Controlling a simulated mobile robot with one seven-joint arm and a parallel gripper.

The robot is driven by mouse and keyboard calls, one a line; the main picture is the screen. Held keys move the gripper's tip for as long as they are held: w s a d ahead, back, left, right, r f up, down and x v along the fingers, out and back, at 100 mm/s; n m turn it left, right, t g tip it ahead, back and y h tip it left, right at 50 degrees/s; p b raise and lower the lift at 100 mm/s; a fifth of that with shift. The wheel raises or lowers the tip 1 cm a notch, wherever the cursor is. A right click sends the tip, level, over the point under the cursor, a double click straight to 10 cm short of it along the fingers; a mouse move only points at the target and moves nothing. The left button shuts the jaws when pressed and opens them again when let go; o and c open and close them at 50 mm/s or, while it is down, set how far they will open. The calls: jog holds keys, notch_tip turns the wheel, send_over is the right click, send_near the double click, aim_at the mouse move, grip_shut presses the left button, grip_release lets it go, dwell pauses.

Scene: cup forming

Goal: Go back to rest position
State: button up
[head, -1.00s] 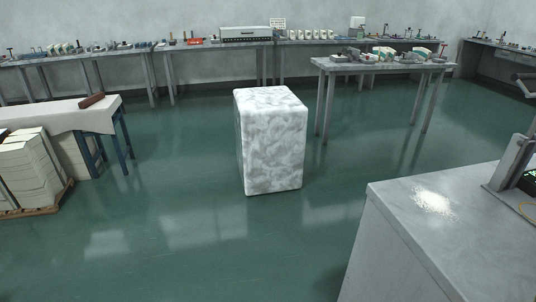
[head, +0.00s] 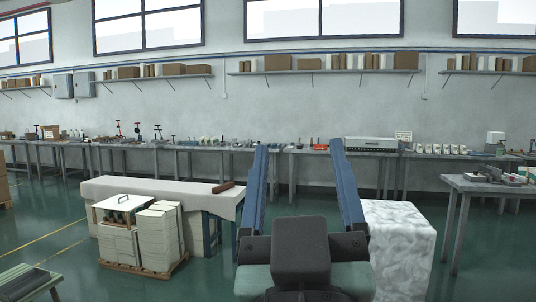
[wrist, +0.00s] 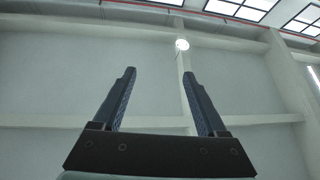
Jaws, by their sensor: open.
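My gripper (head: 302,165) stands upright in the lower middle of the head view, its two long blue fingers pointing up and spread apart. It is open, with nothing between the fingers. In the wrist view the fingers (wrist: 160,98) also show apart and empty, against the pale upper wall and ceiling. The gripper touches nothing that I can see.
A marbled white block (head: 402,245) stands on the green floor, partly hidden behind my gripper. A cloth-covered table (head: 150,193) and a pallet of stacked paper (head: 160,240) are at left. Long workbenches line the back wall. A grey table (head: 500,186) is at right.

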jog(key=s+a+r+t+y, duration=0.1)
jog(key=s+a+r+t, duration=0.1)
jog(key=s+r, duration=0.4)
jog(key=shift+a+r+m+t+y, duration=0.15)
jog(key=shift+a+m+t+y, duration=0.2)
jog(key=shift+a, duration=0.25)
